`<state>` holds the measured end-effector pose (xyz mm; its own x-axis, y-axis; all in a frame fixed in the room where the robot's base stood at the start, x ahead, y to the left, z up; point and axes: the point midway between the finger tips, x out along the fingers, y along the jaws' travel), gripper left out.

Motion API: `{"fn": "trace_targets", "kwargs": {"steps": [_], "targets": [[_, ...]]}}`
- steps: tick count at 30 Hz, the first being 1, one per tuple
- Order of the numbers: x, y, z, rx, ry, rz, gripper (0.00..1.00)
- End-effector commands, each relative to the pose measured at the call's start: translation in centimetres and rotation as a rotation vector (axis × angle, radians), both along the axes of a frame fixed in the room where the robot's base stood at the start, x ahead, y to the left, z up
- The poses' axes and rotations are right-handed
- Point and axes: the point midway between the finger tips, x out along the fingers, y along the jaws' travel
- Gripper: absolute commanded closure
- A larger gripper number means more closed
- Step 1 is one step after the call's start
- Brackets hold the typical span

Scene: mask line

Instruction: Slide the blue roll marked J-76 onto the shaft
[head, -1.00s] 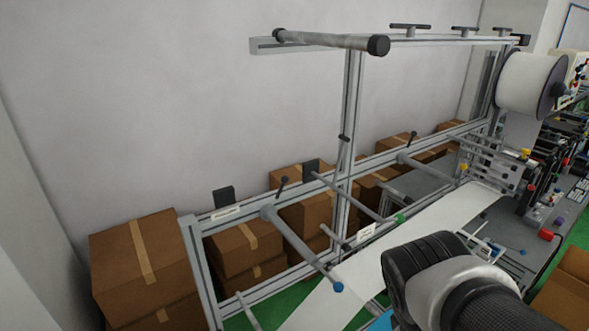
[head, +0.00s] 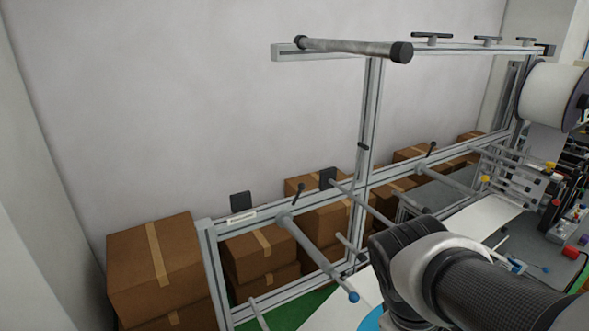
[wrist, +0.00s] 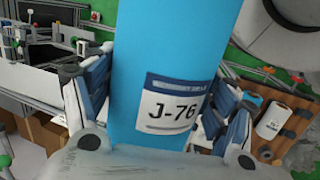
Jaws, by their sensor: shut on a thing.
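The blue roll (wrist: 165,50) marked J-76 fills the middle of the wrist view, its white label facing the camera. My gripper (wrist: 158,95) is shut on it, with a blue-padded finger on each side. In the head view only a small piece of the blue roll (head: 370,320) shows at the bottom edge; my arm hides the rest and the gripper. A grey shaft with a blue tip (head: 318,256) sticks out from the frame's lower rail, bare and apart from the roll. A thicker bare shaft with a black end (head: 350,48) is on the top rail.
The metal frame (head: 368,150) carries other bare rods. Cardboard boxes (head: 150,262) stand behind it along the wall. A large white roll (head: 550,95) hangs at the far right above machinery. A white sheet (head: 485,222) runs below the rods.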

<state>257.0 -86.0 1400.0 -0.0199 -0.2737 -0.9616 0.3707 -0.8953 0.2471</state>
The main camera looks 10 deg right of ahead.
Motion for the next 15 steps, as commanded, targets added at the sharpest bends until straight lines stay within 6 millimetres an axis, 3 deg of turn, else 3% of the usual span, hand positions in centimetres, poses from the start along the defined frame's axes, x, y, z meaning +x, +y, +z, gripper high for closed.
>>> {"fn": "trace_targets", "kwargs": {"steps": [15], "targets": [[0.42, 0.13, -0.08, 0.000, 0.000, 0.001, 0.57]]}}
